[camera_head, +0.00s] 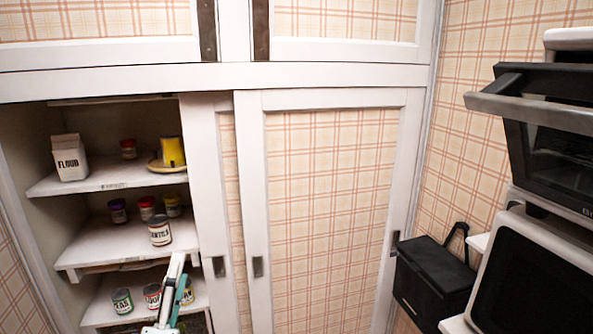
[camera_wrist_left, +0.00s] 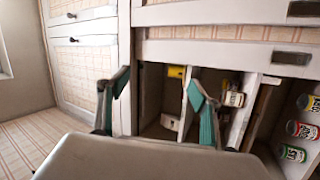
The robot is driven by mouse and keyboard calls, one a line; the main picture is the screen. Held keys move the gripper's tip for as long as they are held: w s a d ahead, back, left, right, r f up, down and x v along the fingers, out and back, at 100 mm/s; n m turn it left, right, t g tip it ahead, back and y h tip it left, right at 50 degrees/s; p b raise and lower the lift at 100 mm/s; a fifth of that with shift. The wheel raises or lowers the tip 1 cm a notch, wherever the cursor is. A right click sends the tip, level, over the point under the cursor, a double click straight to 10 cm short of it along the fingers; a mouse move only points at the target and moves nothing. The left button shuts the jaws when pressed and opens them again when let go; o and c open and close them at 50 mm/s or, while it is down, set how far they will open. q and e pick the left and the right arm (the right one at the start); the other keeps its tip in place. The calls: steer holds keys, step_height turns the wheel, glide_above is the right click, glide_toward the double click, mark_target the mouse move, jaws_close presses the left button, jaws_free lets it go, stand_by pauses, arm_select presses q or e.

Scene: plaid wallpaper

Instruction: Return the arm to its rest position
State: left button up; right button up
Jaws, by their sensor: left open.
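My left gripper (camera_head: 179,268) is at the bottom of the head view, in front of the open cabinet's lower shelves. It is below a white-labelled jar (camera_head: 160,230) on the middle shelf's front edge, and overlaps a can (camera_head: 187,291) on the lower shelf. In the left wrist view its two teal-padded fingers (camera_wrist_left: 160,92) stand wide apart with nothing between them but the cabinet beyond. My right gripper is in neither view.
The open cabinet's shelves (camera_head: 112,178) hold a flour carton (camera_head: 70,157), a yellow mug (camera_head: 172,152) and several jars and cans. A sliding door (camera_head: 330,200) closes the right side. A black box (camera_head: 434,280) and an open-doored oven (camera_head: 550,110) are at right.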

arm_select(q)
steer(key=s+d+f+m+g+h, duration=0.35)
steer(key=f+m, duration=0.35)
steer(key=f, duration=0.4)
steer(key=s+d+f+m+g+h, duration=0.25)
steer(key=s+f+m, duration=0.3)
steer(key=f, duration=0.55)
steer(key=s+a+f+m+g+y, duration=0.1)
steer(key=s+f+m+g, duration=0.2)
steer(key=s+f, duration=0.3)
steer(key=s+a+f+m+g+y, duration=0.1)
steer(key=s+f+m+g, duration=0.2)
steer(key=f, duration=0.8)
steer(key=s+m, duration=0.1)
steer(key=s, duration=0.1)
steer(key=shift+s+a+y, duration=0.25)
steer(key=shift+s+y, duration=0.1)
steer(key=shift+y, duration=0.05)
